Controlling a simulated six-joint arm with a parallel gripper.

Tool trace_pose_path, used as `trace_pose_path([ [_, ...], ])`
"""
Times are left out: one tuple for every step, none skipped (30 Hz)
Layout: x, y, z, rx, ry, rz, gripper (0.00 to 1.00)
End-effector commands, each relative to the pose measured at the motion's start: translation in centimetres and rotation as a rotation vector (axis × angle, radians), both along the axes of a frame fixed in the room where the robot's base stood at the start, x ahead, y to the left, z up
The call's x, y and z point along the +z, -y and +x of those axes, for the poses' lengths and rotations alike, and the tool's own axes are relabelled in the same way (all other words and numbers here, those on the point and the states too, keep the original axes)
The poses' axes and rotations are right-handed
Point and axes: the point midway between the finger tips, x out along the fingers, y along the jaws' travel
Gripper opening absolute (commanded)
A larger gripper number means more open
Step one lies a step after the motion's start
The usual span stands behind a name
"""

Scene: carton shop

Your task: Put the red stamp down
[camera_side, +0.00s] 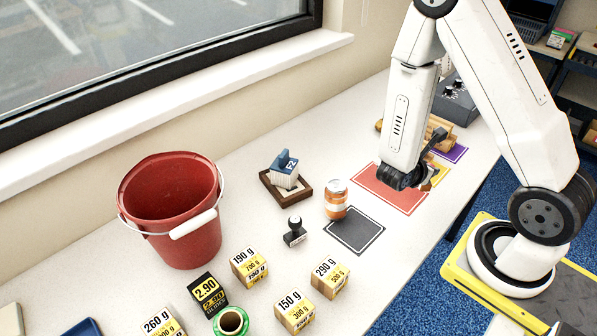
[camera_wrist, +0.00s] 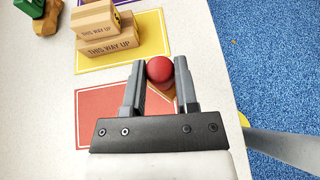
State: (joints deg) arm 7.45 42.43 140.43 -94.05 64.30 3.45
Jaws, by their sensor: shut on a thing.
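In the wrist view, my gripper (camera_wrist: 159,72) is shut on a round red knob, which I take for the handle of the red stamp (camera_wrist: 160,69). The knob sits between the two grey fingertips. The fingers are over the area by the red mat (camera_wrist: 100,117) and the yellow mat (camera_wrist: 151,32). In the side view, the red mat (camera_side: 385,190) lies under my wrist, and the arm hides the stamp.
Cardboard boxes (camera_wrist: 107,47) stand on the yellow mat. A jar (camera_side: 336,200) stands by the dark grey mat (camera_side: 355,231).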

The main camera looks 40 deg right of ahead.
Motion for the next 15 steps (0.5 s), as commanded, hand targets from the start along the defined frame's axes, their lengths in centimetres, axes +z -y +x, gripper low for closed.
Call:
trace_pose_path([
  [-0.5,0.0,0.0,-0.001,-0.003,0.000,0.00],
  [-0.8,0.0,0.0,0.000,-0.004,0.000,0.00],
  [-1.1,0.0,0.0,0.000,-0.004,0.000,0.00],
  [-1.4,0.0,0.0,0.000,-0.004,0.000,0.00],
  [-1.6,0.0,0.0,0.000,-0.002,0.000,0.00],
  [-1.9,0.0,0.0,0.000,-0.002,0.000,0.00],
  [-2.1,0.0,0.0,0.000,-0.003,0.000,0.00],
  [-2.3,0.0,0.0,0.001,-0.002,0.000,0.00],
  [-2.4,0.0,0.0,0.001,-0.002,0.000,0.00],
  [-2.6,0.0,0.0,0.000,-0.001,0.000,0.00],
  [-2.6,0.0,0.0,0.000,-0.001,0.000,0.00],
  [-2.7,0.0,0.0,0.000,0.000,0.000,0.00],
  [-2.7,0.0,0.0,0.000,0.000,0.000,0.00],
  [-2.7,0.0,0.0,0.000,0.000,0.000,0.00],
  [-2.7,0.0,0.0,0.000,0.000,0.000,0.00],
])
